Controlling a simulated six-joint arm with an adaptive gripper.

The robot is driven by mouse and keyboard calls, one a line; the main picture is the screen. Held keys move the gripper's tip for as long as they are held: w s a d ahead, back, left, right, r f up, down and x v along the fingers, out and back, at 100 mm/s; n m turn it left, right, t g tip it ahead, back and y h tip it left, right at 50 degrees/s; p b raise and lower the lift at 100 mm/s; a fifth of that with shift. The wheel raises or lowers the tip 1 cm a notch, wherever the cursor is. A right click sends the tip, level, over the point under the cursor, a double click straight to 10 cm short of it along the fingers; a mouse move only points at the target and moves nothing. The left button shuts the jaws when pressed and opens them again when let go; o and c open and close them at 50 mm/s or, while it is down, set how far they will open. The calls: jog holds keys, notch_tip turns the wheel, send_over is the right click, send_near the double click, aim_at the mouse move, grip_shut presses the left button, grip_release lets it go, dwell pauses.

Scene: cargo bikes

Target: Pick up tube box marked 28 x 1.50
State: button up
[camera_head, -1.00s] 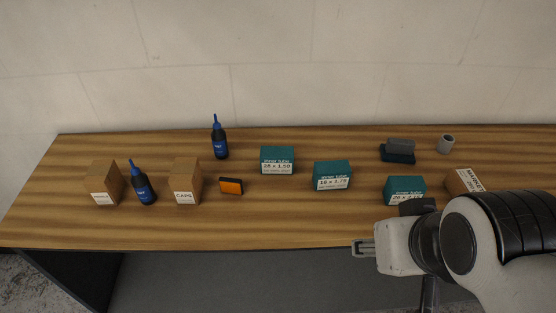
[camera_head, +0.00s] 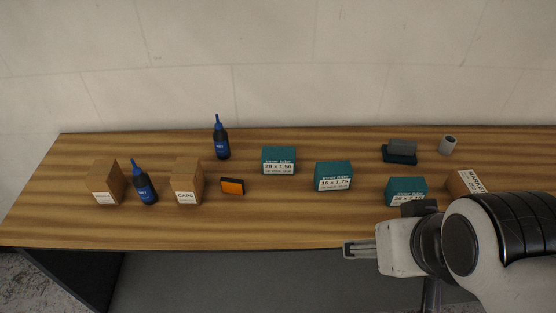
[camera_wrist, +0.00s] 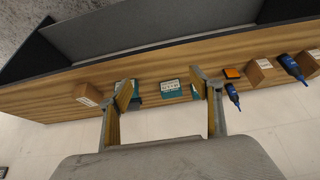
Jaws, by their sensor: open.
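The tube box marked 28 x 1.50 (camera_head: 279,160) is a teal box with a white label, upright toward the back middle of the bench. In the wrist view I see what looks like a small teal part of it (camera_wrist: 194,91), mostly hidden behind one finger. A similar box marked 16 x 1.75 (camera_head: 333,177) stands to its right and shows between my fingers in the wrist view (camera_wrist: 172,90). A third teal box (camera_head: 406,190) is farther right, its label partly covered by my arm. My gripper (camera_head: 358,250) is open and empty by the bench's front edge, apart from every box.
Blue-capped bottles (camera_head: 221,140), cardboard boxes (camera_head: 186,182) and an orange block (camera_head: 232,186) stand on the left. The wall is behind the wooden bench (camera_head: 270,225).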

jog(key=shift+o, duration=1.1)
jog(key=t+y, duration=0.2)
jog(key=t, duration=0.1)
send_near(281, 156)
jog(key=s+d+r, duration=0.2)
jog(key=s+r, duration=0.2)
jog(key=s, duration=0.5)
jog(key=shift+w+a+f+m+t+h, duration=0.1)
jog(key=shift+w+a+f+t+h, duration=0.6)
jog(key=shift+w+f, duration=0.95)
jog(key=shift+w+a+f+m+t+h, duration=0.1)
jog(key=shift+w+a+f+t+h, duration=0.15)
jog(key=shift+w+a+f+t, duration=0.9)
jog(key=shift+w+f+m+t+h, duration=0.1)
jog(key=shift+w+f+t+h, duration=0.4)
jog(key=shift+w+f, duration=1.55)
jog(key=shift+w+r, duration=0.35)
jog(key=shift+r, duration=0.05)
jog(key=shift+w+f, duration=0.1)
jog(key=shift+w, duration=0.05)
jog(key=shift+x, duration=1.15)
